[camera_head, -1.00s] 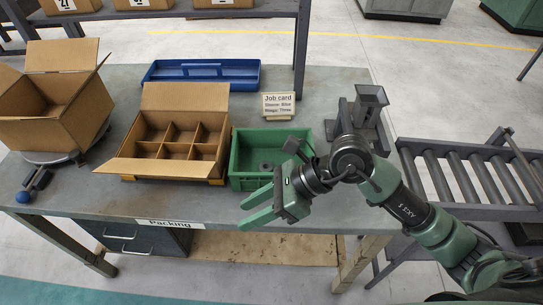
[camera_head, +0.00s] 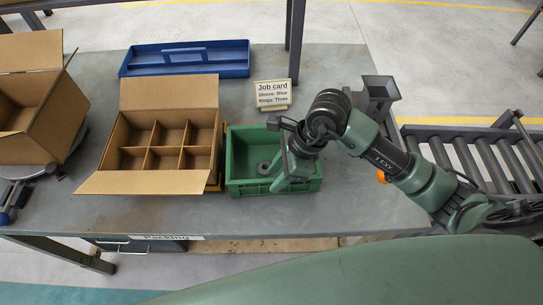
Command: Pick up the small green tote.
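The small green tote (camera_head: 247,187) stands on the grey table, right of the divided cardboard box. A small dark grey round part (camera_head: 264,168) lies inside it. My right gripper (camera_head: 283,184) points down at the right part of the tote, over its inside and near the front wall. The gripper and wrist cover part of the tote's right side. The fingertips blend with the green wall, so I cannot tell their gap or whether they touch it. My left gripper is not in view.
The divided cardboard box (camera_head: 107,182) stands close to the tote's left side. A blue tray (camera_head: 185,71) and a job card (camera_head: 272,94) are behind. An open carton (camera_head: 62,118) is at left, a roller conveyor (camera_head: 478,160) at right.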

